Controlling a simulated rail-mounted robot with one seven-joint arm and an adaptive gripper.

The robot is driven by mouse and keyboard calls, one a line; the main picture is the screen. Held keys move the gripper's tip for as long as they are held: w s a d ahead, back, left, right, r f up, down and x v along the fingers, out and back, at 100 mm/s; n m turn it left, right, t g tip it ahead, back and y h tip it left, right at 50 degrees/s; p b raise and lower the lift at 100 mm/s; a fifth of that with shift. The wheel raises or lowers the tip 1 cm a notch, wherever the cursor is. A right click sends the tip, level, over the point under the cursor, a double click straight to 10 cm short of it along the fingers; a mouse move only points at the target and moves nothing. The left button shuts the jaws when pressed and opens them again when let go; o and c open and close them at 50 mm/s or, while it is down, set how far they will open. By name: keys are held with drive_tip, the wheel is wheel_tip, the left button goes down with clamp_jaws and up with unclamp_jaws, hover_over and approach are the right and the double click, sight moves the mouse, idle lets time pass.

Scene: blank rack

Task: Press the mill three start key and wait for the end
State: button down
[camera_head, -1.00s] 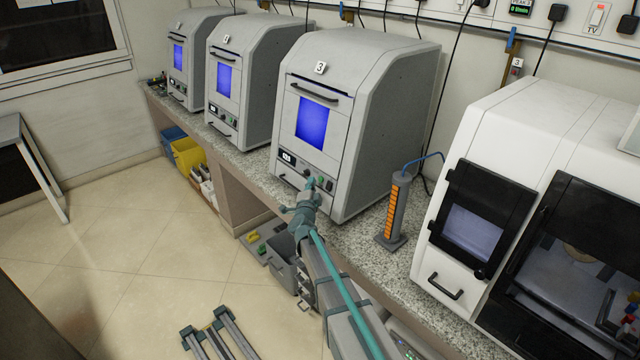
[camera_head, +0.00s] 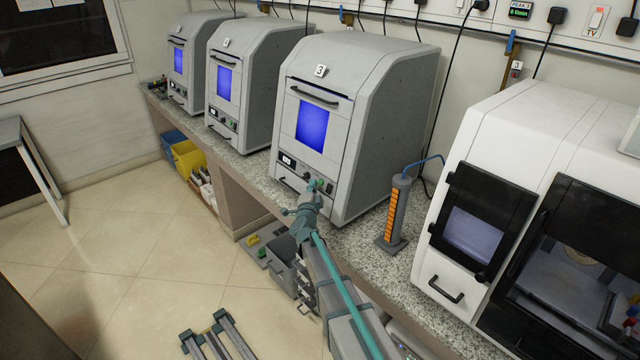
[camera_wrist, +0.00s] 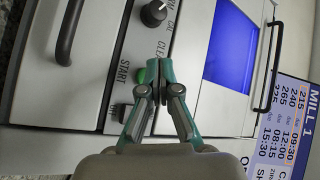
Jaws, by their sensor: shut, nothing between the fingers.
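Mill three (camera_head: 385,110) is the grey machine with a "3" tag, a lit blue window and a front panel of small keys. My gripper (camera_head: 316,184) is at the lower right of that panel. In the wrist view, my gripper (camera_wrist: 155,64) is shut and empty, its fingertips beside the green start key (camera_wrist: 141,77) and partly covering it. The word START stands next to this key. I cannot tell whether the tips touch the key or whether it is pressed in. A black key (camera_wrist: 119,112) and a black knob (camera_wrist: 153,13) sit on the same panel.
Two similar mills (camera_head: 240,85) stand to the left on the speckled bench. An orange-striped column (camera_head: 396,210) and a white machine (camera_head: 520,180) stand to the right. A wide dark handle (camera_wrist: 68,35) projects from the front in the wrist view. A sign reading MILL 1 (camera_wrist: 285,125) shows at right.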

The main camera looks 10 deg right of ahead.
drive_tip(key=shift+d, duration=0.1)
idle(0.6)
drive_tip(key=shift+w+d+f+b, duration=0.1)
drive_tip(key=shift+w+d+b, duration=0.15)
drive_tip(key=shift+b, duration=0.1)
